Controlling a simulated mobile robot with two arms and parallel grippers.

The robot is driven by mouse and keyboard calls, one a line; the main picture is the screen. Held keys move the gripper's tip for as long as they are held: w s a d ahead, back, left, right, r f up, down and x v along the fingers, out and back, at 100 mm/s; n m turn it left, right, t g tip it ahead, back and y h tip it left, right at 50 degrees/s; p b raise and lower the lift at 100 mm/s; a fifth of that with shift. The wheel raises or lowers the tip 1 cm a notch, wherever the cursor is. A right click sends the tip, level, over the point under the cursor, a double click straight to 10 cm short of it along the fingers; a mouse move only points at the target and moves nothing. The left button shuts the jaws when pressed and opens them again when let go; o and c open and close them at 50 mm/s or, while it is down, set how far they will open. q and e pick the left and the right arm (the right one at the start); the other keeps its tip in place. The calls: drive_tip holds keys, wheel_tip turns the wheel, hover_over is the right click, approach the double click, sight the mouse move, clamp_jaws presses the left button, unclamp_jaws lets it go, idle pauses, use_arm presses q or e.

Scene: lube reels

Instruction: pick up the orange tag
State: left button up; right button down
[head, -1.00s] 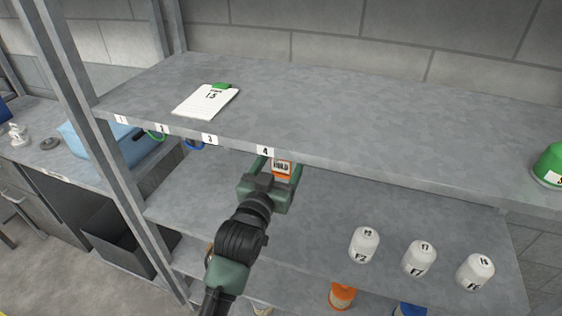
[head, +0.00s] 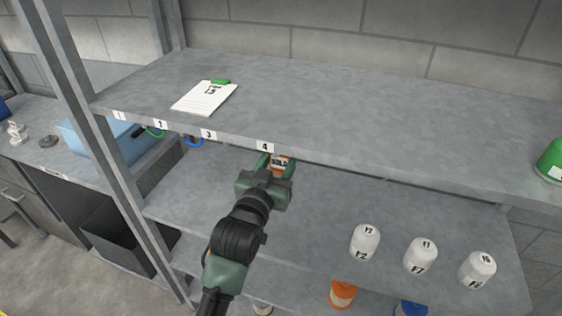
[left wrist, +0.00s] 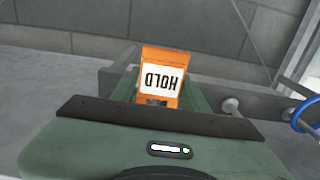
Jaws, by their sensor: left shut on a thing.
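The orange tag (head: 281,163) has a white label reading HOLD. In the head view it is just below the front edge of the upper shelf, under the number 4 label. My left gripper (head: 270,170) is shut on the tag, its green fingers on either side of it. In the left wrist view the tag (left wrist: 160,78) stands up between the fingers, with its lettering upside down. The tag's lower part is hidden by the gripper. My right gripper is not in view.
The upper shelf (head: 330,115) carries a clipboard (head: 205,97) and a green container (head: 551,161). A green ring (head: 156,132) and a blue ring (head: 193,141) hang under its edge at the left. White bottles (head: 365,242) stand on the lower shelf at the right.

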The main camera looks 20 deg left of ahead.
use_arm(q)
drive_tip(key=s, duration=1.7)
drive_tip(key=shift+s+a+p, duration=0.15)
drive_tip(key=shift+a+p, duration=0.15)
drive_tip(key=shift+p, duration=0.15)
